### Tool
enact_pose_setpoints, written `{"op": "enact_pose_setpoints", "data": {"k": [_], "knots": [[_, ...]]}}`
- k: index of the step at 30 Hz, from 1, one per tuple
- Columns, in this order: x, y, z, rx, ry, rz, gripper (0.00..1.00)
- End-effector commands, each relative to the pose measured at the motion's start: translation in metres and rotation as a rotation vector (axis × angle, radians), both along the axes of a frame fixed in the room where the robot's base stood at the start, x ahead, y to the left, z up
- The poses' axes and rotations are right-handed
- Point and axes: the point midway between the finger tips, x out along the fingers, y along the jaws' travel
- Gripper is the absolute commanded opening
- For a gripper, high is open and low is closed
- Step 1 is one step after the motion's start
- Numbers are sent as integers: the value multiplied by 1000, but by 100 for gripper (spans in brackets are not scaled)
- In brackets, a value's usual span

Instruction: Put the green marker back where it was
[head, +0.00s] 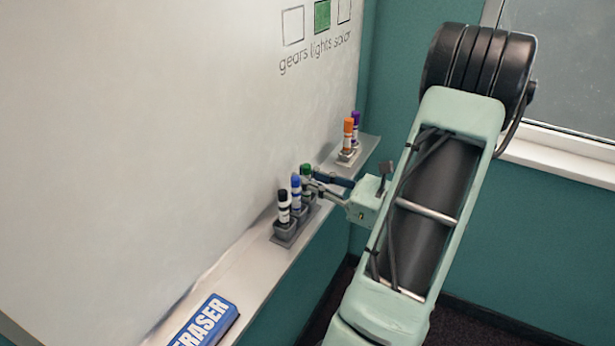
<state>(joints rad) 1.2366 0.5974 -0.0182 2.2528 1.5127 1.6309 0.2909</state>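The green marker (306,169) stands upright at the far end of a grey holder (285,238), beside the blue marker (296,190) and the black marker (283,207). My gripper (313,181) reaches in from the right, with its fingertips at the green marker. The fingers hide part of the marker's body and of its slot. I cannot tell whether they grip it or stand around it, nor whether the marker is fully seated.
An orange marker (348,134) and a purple marker (355,125) stand in another holder farther along the ledge (245,272). A blue eraser (207,321) lies at the near end. The whiteboard (150,130) rises directly behind, with a green-filled square (322,16) above "lights".

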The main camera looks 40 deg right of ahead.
Motion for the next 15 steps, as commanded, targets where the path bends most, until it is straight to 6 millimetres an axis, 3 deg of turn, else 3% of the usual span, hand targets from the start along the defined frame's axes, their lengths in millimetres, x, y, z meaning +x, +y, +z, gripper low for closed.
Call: {"op": "enact_pose_setpoints", "data": {"k": [11, 15], "knots": [[0, 0, 7, -1, 0, 0, 20], [-19, -9, 3, -2, 0, -4, 20]]}}
